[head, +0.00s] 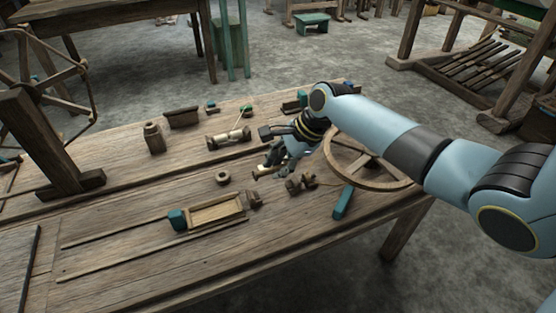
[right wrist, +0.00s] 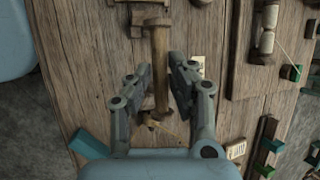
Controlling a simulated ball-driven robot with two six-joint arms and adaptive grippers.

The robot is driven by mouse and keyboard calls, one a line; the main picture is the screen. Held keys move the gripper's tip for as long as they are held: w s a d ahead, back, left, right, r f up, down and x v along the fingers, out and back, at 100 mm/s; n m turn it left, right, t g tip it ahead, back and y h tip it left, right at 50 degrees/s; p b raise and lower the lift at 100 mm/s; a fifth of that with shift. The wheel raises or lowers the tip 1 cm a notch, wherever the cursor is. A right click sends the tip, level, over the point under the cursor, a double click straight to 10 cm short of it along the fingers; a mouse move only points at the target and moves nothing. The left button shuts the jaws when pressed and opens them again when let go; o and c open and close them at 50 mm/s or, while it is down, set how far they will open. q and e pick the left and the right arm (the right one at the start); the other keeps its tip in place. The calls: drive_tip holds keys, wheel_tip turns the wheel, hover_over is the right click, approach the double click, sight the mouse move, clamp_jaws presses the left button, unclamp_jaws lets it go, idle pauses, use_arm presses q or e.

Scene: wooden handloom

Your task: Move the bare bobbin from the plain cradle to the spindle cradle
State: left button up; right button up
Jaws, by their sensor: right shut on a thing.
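My right gripper (head: 268,168) is shut on the bare bobbin (head: 263,171), just above the bench. In the right wrist view the bobbin (right wrist: 161,65) is a plain brown wooden shaft with flared ends, between the two fingers (right wrist: 158,82). A small dark wooden cradle (head: 300,184) stands on the bench between the gripper and the wheel. Another wooden holder (head: 228,140) carries a spool with pale thread, also seen in the right wrist view (right wrist: 268,30). I cannot tell for sure which is the plain cradle. My left gripper is not in view.
A spoked wooden wheel (head: 374,170) lies right of the gripper, with a teal block (head: 343,202) in front. A wooden ring (head: 222,177) and a shallow tray (head: 216,213) lie to the left. The front left bench is mostly clear.

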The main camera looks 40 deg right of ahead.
sight(269, 194)
drive_tip(key=shift+s+f+b, duration=0.1)
drive_tip(key=shift+f+b, duration=1.7)
drive_tip(key=shift+b, duration=0.3)
drive_tip(key=shift+a+f, duration=0.1)
drive_tip(key=shift+f, duration=0.2)
drive_tip(key=shift+f+b, duration=0.4)
drive_tip(key=shift+f, duration=0.9)
